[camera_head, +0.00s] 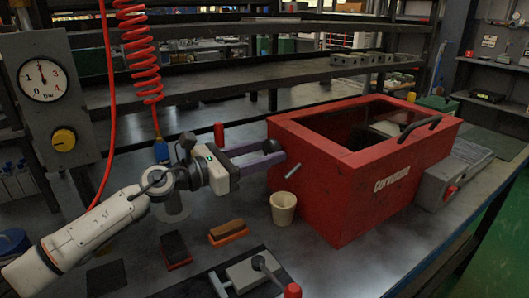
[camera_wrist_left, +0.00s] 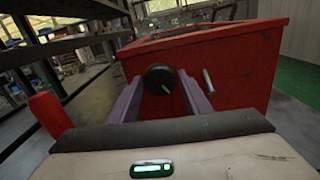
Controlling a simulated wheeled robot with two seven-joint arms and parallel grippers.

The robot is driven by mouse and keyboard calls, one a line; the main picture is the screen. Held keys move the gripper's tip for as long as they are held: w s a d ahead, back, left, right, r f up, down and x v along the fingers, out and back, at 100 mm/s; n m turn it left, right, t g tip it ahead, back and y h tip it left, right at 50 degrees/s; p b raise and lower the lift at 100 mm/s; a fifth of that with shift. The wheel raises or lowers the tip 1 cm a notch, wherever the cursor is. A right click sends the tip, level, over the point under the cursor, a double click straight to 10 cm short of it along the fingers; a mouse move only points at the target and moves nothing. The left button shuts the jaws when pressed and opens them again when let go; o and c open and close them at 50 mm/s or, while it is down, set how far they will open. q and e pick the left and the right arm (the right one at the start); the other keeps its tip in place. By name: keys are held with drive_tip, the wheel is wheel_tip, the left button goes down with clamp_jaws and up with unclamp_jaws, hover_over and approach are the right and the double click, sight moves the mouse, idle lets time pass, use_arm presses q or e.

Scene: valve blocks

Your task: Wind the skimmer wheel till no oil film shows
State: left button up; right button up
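A red box (camera_head: 345,191) with a dark open top stands on the bench. A round black knob (camera_head: 270,146) is at its left side; I take it as the skimmer wheel's handle. It also shows in the left wrist view (camera_wrist_left: 160,80). A metal pin (camera_head: 292,171) sticks out below it. My left gripper (camera_head: 275,150) is open, its two purple fingers lying on either side of the knob. I cannot tell whether they touch it. No wheel rim is clearly visible. The inside of the box is dark, and I cannot make out an oil film. My right gripper is out of view.
A cream cup (camera_head: 283,207) stands close to the box front. A brown-topped block (camera_head: 227,231), a dark block (camera_head: 175,248) and a lever fixture (camera_head: 253,275) lie nearer. A red upright cylinder (camera_head: 219,134) is just behind my left gripper. A gauge panel (camera_head: 51,90) stands left.

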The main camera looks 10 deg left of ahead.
use_arm(q)
drive_tip(key=shift+o, duration=1)
drive_tip(key=b+v, duration=0.2)
drive_tip(key=v, duration=0.8)
drive_tip(key=shift+s+a+r, duration=0.1)
drive_tip(key=shift+r, duration=0.05)
